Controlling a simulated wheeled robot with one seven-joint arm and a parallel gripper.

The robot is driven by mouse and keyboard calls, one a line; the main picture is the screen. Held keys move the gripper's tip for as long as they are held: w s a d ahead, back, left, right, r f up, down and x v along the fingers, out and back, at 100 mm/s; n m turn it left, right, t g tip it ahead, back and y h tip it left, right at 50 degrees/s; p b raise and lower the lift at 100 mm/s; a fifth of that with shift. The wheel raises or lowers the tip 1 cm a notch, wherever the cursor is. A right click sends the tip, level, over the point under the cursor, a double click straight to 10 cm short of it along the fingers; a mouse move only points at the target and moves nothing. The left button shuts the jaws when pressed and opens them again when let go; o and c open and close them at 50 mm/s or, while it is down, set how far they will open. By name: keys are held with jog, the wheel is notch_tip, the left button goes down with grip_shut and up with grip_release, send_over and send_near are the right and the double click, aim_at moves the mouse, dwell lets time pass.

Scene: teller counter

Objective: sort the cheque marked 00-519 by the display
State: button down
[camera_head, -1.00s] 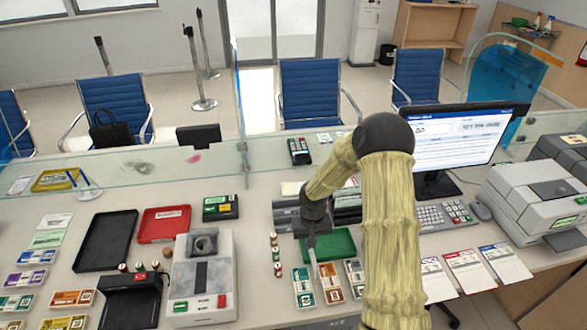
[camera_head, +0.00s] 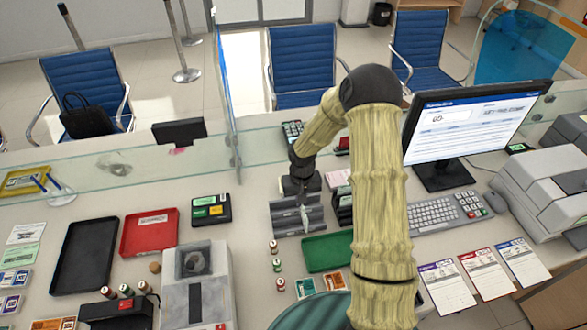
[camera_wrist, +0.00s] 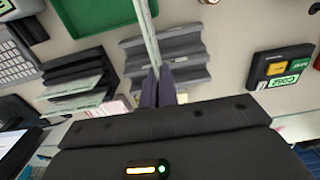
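My gripper (camera_head: 303,203) is shut on a thin pale slip (camera_wrist: 147,32), seen edge-on, so no marking on it can be read. The gripper is over the grey ridged rack (camera_head: 287,222); whether the slip touches the rack is unclear. The rack also shows behind the fingers in the wrist view (camera_wrist: 188,62). The monitor (camera_head: 440,160) at the right shows a cheque-like picture and text, too small to read surely. A black tiered holder (camera_wrist: 72,72) with pale slips stands beside the rack, partly hidden by my arm in the head view.
A green tray (camera_head: 322,255) lies in front of the rack. Red (camera_head: 150,232) and black (camera_head: 82,255) trays and a grey machine (camera_head: 196,290) stand to the left. A keyboard (camera_head: 436,213) and several forms are at right. A glass screen (camera_head: 110,172) edges the counter.

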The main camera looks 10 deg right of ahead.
jog(key=shift+w, duration=0.25)
jog(key=shift+s, duration=0.1)
jog(key=shift+r, duration=0.1)
jog(key=w+m+p, duration=0.1)
jog(key=w+m, duration=0.1)
jog(key=m, duration=0.4)
jog(key=w+r+m+p, duration=0.1)
jog(key=w+m+p, duration=0.1)
jog(key=m, duration=0.4)
jog(key=w+r+m+p, duration=0.1)
jog(key=w+m, duration=0.1)
jog(key=m, duration=0.4)
jog(key=shift+w+r+p, duration=0.15)
jog(key=shift+w+p, duration=0.1)
jog(key=shift+p, duration=0.05)
